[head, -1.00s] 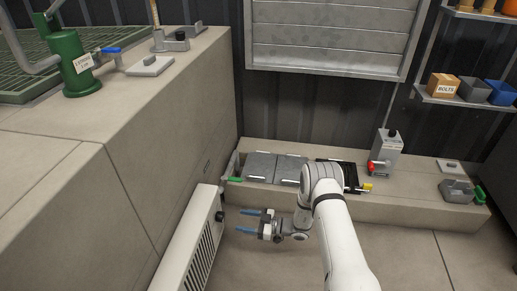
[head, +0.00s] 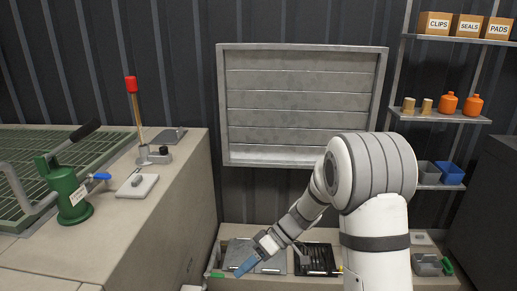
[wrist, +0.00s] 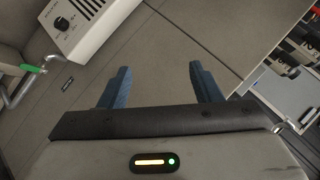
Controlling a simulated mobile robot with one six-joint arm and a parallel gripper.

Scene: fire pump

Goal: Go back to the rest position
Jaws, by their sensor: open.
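My gripper (head: 246,266) is at the lower middle of the head view, with its blue fingers pointing down and left in front of the low concrete ledge. In the wrist view the two blue fingers (wrist: 158,88) stand wide apart with nothing between them, so it is open and empty. My white arm rises at the right of the head view and bends over toward the ledge. Part of the ledge top is hidden behind my arm and gripper.
A concrete block (head: 170,215) with a green pump (head: 70,195) and a red-topped lever (head: 134,110) stands at left. A white heater (wrist: 88,25) shows in the wrist view. Shelves (head: 440,115) stand at right. A black tray (head: 316,260) sits in the ledge.

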